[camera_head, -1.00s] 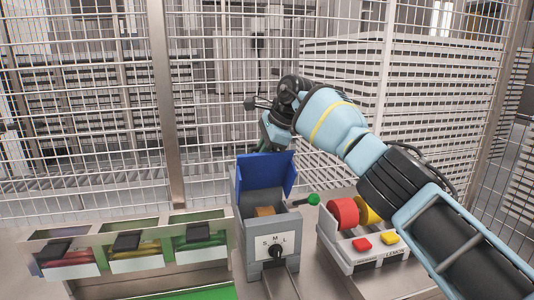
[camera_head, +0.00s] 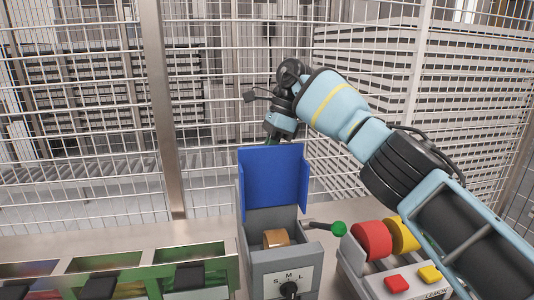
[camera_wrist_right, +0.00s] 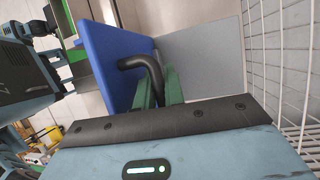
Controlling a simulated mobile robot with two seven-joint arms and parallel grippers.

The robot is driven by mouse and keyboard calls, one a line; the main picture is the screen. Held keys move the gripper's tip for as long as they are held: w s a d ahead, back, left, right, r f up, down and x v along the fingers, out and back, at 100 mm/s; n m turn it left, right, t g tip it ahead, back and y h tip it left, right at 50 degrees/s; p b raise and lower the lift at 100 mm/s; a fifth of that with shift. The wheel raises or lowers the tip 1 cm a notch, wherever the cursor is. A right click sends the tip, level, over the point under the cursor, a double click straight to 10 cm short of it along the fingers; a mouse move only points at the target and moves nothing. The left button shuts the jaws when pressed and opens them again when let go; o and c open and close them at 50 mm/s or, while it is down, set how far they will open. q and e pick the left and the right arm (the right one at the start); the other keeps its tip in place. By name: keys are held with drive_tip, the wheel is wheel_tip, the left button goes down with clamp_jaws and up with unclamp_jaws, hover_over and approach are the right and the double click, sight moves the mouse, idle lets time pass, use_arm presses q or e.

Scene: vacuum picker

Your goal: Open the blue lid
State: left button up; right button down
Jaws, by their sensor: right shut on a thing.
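The blue lid (camera_head: 273,182) stands raised, roughly upright, at the back of a grey box (camera_head: 248,230) in the head view. The box is open at the top and a brass-coloured piece (camera_head: 275,238) shows inside. My right gripper (camera_head: 276,137) is behind the lid, its fingers mostly hidden there. In the right wrist view, its green fingers (camera_wrist_right: 159,88) are shut on a black bent handle (camera_wrist_right: 146,66) beside the blue lid (camera_wrist_right: 108,58). My left gripper is in neither view.
A black S-M-L knob (camera_head: 289,289) is on the box front. A green-knobbed lever (camera_head: 338,229) sticks out right. A unit with red (camera_head: 372,240) and yellow wheels and buttons stands right, coloured bins (camera_head: 110,270) left. A wire fence (camera_head: 215,110) rises close behind.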

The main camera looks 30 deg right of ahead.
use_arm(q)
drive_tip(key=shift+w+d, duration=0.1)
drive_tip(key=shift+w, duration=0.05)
use_arm(e)
drive_tip(key=shift+f, duration=0.15)
drive_tip(key=c, duration=1.8)
unclamp_jaws()
drive_tip(key=shift+o, duration=0.2)
